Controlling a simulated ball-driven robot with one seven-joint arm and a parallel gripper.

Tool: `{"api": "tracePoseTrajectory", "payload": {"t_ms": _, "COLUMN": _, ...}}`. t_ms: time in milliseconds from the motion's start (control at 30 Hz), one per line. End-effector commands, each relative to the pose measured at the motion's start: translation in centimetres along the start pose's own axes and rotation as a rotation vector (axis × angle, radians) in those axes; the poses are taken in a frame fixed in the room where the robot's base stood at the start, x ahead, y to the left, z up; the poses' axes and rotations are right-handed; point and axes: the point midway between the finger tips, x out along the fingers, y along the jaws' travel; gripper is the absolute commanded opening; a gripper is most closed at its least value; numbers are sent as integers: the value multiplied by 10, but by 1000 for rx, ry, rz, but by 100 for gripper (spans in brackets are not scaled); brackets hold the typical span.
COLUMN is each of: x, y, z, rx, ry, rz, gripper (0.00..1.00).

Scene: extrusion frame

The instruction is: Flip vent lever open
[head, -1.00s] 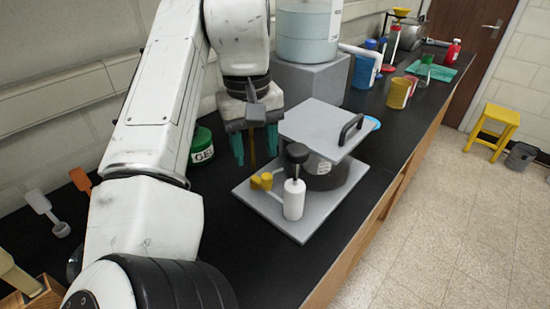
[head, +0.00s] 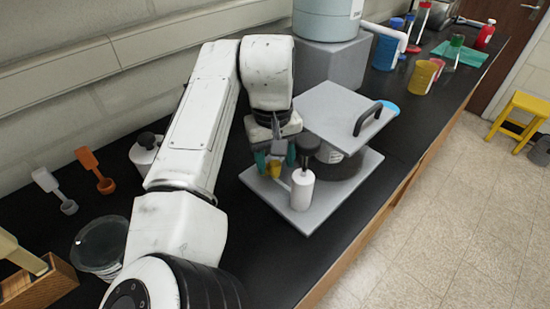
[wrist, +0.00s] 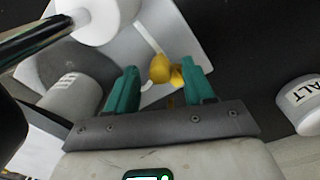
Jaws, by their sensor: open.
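The yellow vent lever (head: 275,170) stands on the grey base plate (head: 312,218) of a device, left of a white cylinder with a black knob (head: 302,188). My gripper (head: 276,158) is at the lever, its green fingers on either side of it and partly hiding it. In the wrist view, the lever's rounded yellow end (wrist: 160,68) shows between and just beyond the open fingers (wrist: 160,72). A smaller yellow part sits close to the right finger. I cannot tell whether either finger touches it.
A grey square lid with a black handle (head: 367,118) is raised over the dark round body, right of my gripper. A grey block (head: 335,65) carries a blue-grey vessel behind. A labelled white container (wrist: 302,103) lies right in the wrist view. The black bench is clear in front.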

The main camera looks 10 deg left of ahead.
Motion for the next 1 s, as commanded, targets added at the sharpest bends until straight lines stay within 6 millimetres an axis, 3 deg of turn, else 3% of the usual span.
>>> {"api": "tracePoseTrajectory", "payload": {"t_ms": 400, "x": 8, "y": 0, "z": 0, "rx": 0, "ry": 0, "rz": 0, "gripper": 52}}
{"api": "tracePoseTrajectory", "payload": {"t_ms": 933, "x": 8, "y": 0, "z": 0, "rx": 0, "ry": 0, "rz": 0, "gripper": 1}}
{"api": "tracePoseTrajectory", "payload": {"t_ms": 1000, "x": 7, "y": 0, "z": 0, "rx": 0, "ry": 0, "rz": 0, "gripper": 0}}
